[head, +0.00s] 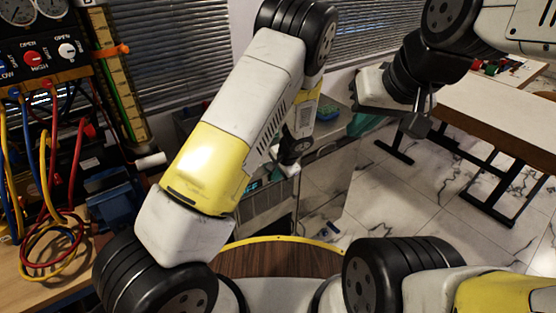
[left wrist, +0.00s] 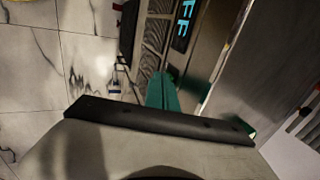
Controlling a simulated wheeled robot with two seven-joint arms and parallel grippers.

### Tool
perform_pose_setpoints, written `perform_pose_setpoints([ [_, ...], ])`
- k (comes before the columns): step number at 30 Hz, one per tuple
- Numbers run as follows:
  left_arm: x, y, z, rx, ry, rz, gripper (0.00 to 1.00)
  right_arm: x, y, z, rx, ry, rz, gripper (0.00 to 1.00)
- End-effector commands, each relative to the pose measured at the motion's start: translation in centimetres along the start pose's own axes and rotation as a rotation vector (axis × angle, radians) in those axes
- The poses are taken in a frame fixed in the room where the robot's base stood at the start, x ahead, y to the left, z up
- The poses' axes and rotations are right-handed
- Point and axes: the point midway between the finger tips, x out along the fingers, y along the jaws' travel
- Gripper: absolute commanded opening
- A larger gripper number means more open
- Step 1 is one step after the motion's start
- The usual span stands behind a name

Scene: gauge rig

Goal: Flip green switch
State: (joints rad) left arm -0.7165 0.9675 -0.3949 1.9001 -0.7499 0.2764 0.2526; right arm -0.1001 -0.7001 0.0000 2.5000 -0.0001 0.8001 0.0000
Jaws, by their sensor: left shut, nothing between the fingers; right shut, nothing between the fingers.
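My left gripper (head: 290,163) is shut and empty. It hangs pointing down beside a metal-fronted cabinet (head: 268,208), and my left arm hides part of that cabinet. In the left wrist view a teal-green piece (left wrist: 162,92) stands just beyond the dark bar of my gripper; I cannot tell whether it is the green switch or touches my fingers. Above it a lit cyan display (left wrist: 183,25) shows letters ending in "FF". No green switch is clear in the head view. My right gripper (head: 416,126) is shut and empty, raised over the floor.
At the left a gauge panel (head: 40,62) with knobs and several coloured hoses (head: 45,240) stands on a wooden bench. A white-topped table (head: 500,115) is at the right. Blinds cover the windows behind. Marble floor (head: 400,200) lies open between cabinet and table.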

Motion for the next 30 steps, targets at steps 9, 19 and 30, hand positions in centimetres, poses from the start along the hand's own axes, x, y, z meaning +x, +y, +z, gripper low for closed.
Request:
perform_pose_setpoints([
  [9, 0.0, -0.9, -0.1, -0.001, 0.003, 0.078, 0.0, 0.0, 0.0, 0.0, 0.0, 0.0, 0.0, 0.0],
  [19, -0.6, -1.3, -0.1, -0.003, 0.003, 0.075, 0.0, 0.0, 0.0, 0.0, 0.0, 0.0, 0.0, 0.0],
  [30, -1.5, -1.5, 0.0, -0.002, 0.002, 0.077, 0.0, 0.0, 0.0, 0.0, 0.0, 0.0, 0.0, 0.0],
])
